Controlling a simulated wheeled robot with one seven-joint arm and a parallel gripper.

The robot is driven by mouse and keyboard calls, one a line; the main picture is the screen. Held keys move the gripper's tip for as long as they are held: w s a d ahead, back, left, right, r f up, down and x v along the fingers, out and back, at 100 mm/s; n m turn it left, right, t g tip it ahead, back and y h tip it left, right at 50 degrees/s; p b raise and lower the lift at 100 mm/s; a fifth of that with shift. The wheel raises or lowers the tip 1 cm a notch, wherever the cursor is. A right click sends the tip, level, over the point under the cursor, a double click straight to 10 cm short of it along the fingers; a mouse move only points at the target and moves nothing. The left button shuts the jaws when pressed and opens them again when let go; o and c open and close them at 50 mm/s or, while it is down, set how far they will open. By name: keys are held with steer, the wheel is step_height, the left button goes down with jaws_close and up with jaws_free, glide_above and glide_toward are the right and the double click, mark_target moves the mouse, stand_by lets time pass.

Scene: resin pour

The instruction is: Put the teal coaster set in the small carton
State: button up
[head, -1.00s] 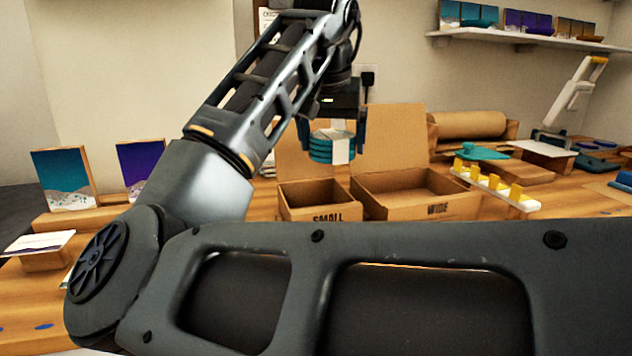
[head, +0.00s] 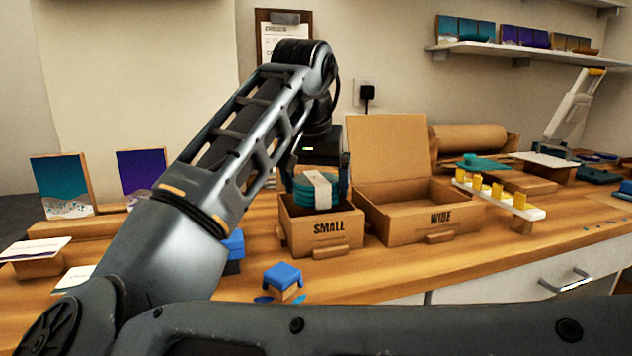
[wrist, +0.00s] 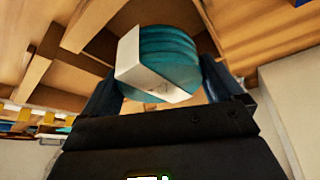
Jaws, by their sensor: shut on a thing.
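The teal coaster set (head: 300,189) is a stack of round teal discs with a pale paper band. My gripper (head: 316,180) is shut on it and holds it tilted at the mouth of the small carton (head: 322,232), an open cardboard box marked SMALL.
An open carton marked WIDE (head: 420,226) stands right beside the small one, its lid raised. A white rack with yellow pieces (head: 498,196) is further right. A blue-topped block (head: 283,278) lies in front. Teal and purple panels (head: 62,186) stand at left.

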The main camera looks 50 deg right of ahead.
steer(key=shift+f, duration=0.55)
steer(key=o, duration=0.9)
steer(key=shift+r, duration=0.15)
steer(key=shift+r, duration=0.3)
steer(key=p+v, duration=0.3)
steer(key=v, duration=0.9)
steer(key=shift+r+p, duration=0.15)
steer(key=shift+p, duration=0.2)
